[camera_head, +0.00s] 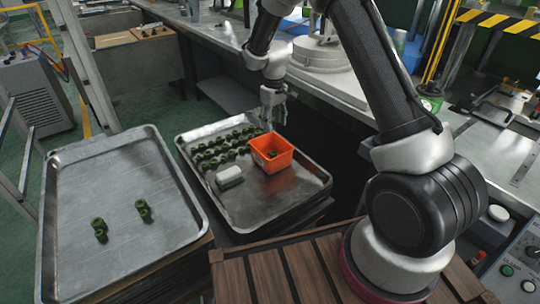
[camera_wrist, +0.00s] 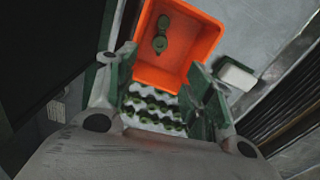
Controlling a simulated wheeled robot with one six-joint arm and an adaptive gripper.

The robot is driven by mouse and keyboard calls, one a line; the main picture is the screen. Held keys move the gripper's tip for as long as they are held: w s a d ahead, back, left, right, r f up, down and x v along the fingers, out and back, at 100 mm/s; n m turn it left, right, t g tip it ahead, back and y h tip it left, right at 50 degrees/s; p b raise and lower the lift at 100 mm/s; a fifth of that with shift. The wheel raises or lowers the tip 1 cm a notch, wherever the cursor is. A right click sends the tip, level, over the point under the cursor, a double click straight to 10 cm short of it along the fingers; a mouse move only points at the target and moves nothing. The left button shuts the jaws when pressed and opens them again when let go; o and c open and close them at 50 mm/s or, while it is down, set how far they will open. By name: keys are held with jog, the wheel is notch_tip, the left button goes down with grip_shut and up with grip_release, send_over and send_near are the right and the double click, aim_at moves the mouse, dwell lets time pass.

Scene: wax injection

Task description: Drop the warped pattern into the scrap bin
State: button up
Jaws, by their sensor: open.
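The orange scrap bin (camera_head: 274,166) stands on the right-hand metal tray; it also shows in the wrist view (camera_wrist: 203,38). A dark green pattern (camera_wrist: 161,36) lies inside the bin on its floor. I cannot tell from its shape whether it is warped. My gripper (camera_head: 272,110) is above the bin's back side, pointing down, with nothing between its fingers. In the wrist view my gripper (camera_wrist: 160,88) has its fingers spread wide, apart from the bin and the pattern.
Several green patterns (camera_head: 222,146) stand in rows on the right tray (camera_head: 245,209), beside a white-and-green block (camera_head: 229,177). The left tray (camera_head: 120,182) holds two green patterns (camera_head: 143,209) and is otherwise bare. A machine bench (camera_head: 345,95) runs behind.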

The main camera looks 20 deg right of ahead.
notch_tip(320, 180, up, 6)
dwell(0.5)
jog(key=s+d+r+m+t, duration=0.1)
jog(key=s+d+r, duration=0.3)
jog(key=s+r, duration=0.3)
jog(key=s+d+r+m+t, duration=0.2)
jog(key=s+d+r, duration=0.3)
jog(key=s, duration=1.3)
jog(key=s+d+r+m+t, duration=0.1)
jog(key=s+d+r, duration=0.3)
jog(key=s+r, duration=0.5)
jog(key=s+m, duration=0.1)
jog(key=s, duration=0.3)
jog(key=shift+d+r, duration=0.2)
jog(key=shift+r, duration=0.15)
